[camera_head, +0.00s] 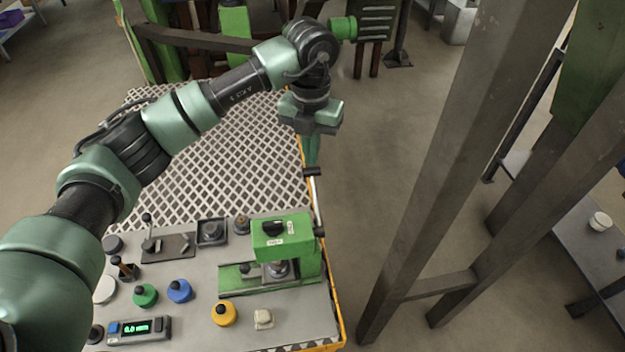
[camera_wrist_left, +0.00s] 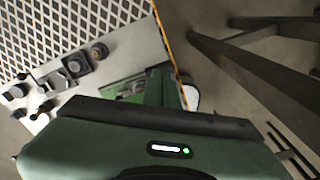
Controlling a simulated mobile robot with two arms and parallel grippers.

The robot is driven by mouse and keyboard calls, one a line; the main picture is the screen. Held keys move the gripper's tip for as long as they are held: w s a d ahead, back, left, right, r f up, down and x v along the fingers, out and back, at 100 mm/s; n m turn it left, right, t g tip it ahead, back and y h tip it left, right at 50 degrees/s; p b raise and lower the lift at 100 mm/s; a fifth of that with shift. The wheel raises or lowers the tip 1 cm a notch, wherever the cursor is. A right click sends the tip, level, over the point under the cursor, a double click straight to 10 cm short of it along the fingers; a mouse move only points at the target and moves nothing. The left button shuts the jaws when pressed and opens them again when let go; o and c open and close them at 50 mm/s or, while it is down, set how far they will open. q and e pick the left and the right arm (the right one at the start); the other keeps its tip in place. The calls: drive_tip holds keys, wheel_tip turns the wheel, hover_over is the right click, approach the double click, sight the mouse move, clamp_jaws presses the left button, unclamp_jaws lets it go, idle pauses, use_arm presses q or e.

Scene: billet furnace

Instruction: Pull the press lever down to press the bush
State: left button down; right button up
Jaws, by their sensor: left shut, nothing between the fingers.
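The green press (camera_head: 283,232) stands at the right edge of the bench, and its green body shows in the wrist view (camera_wrist_left: 158,88). The press lever (camera_head: 316,200) is a thin pale rod rising from the right side of the press, close to upright. My left gripper (camera_head: 312,168) is shut with nothing held, pointing down at the top of the lever; I cannot tell whether it touches. A metal part (camera_head: 278,268) sits under the press head; I cannot make out the bush there. My right gripper is out of view.
Green, blue and yellow knobbed pieces (camera_head: 224,314) and a gauge with a lit display (camera_head: 138,330) lie on the bench. A white lattice surface (camera_head: 230,150) spans behind. Dark steel posts (camera_head: 450,150) stand to the right, with open floor between.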

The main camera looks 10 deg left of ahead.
use_arm(q)
drive_tip(key=shift+f, duration=0.15)
drive_tip(key=shift+f+b, duration=0.65)
drive_tip(key=shift+f, duration=0.05)
drive_tip(key=shift+f, duration=0.1)
drive_tip(key=shift+f+b, duration=0.25)
drive_tip(key=shift+b, duration=0.1)
